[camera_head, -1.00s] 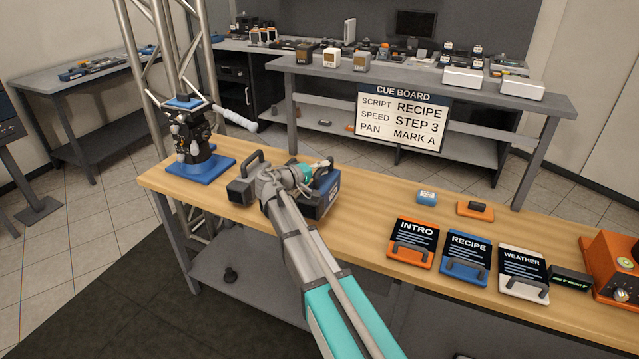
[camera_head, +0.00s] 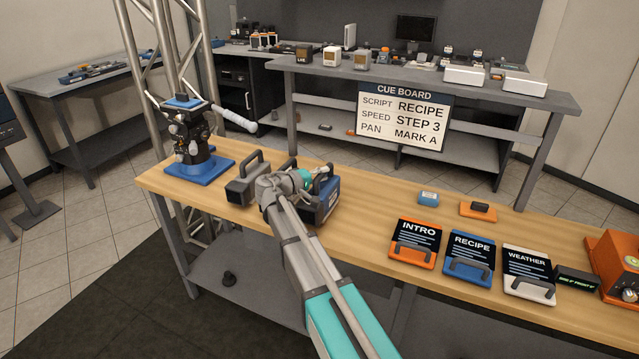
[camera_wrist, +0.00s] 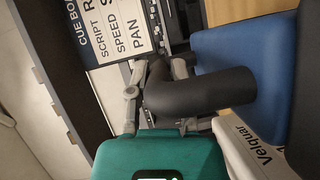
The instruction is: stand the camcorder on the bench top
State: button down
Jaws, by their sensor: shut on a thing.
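The camcorder, with a blue side (camera_head: 327,203), a grey body and a dark top handle, is at the bench's left half in the head view, partly hidden behind my arm. The wrist view shows its blue side (camera_wrist: 232,50), a white strip reading "Velquar" and the thick dark handle. My gripper (camera_wrist: 160,88) is shut on this handle. In the head view my gripper (camera_head: 315,178) is at the top of the camcorder. The camcorder looks upright, at or just above the wooden bench top (camera_head: 375,205); whether it touches the wood I cannot tell.
A grey block with a handle (camera_head: 242,190) stands close left of the camcorder. Further left is a dark device on a blue base (camera_head: 200,168). INTRO (camera_head: 418,240), RECIPE (camera_head: 470,258) and WEATHER (camera_head: 527,272) cards stand to the right. Bare wood lies between camcorder and cards.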

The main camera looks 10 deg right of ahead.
jog(key=shift+f+b, duration=0.3)
jog(key=shift+f, duration=0.2)
jog(key=c, duration=0.5)
grip_release()
jog(key=shift+f, duration=0.1)
jog(key=shift+c, duration=0.2)
jog(key=shift+s+a, duration=0.1)
jog(key=shift+a, duration=0.05)
jog(key=p+v, duration=0.1)
jog(key=v, duration=1)
jog(key=shift+s+a, duration=0.2)
jog(key=shift+a, duration=0.1)
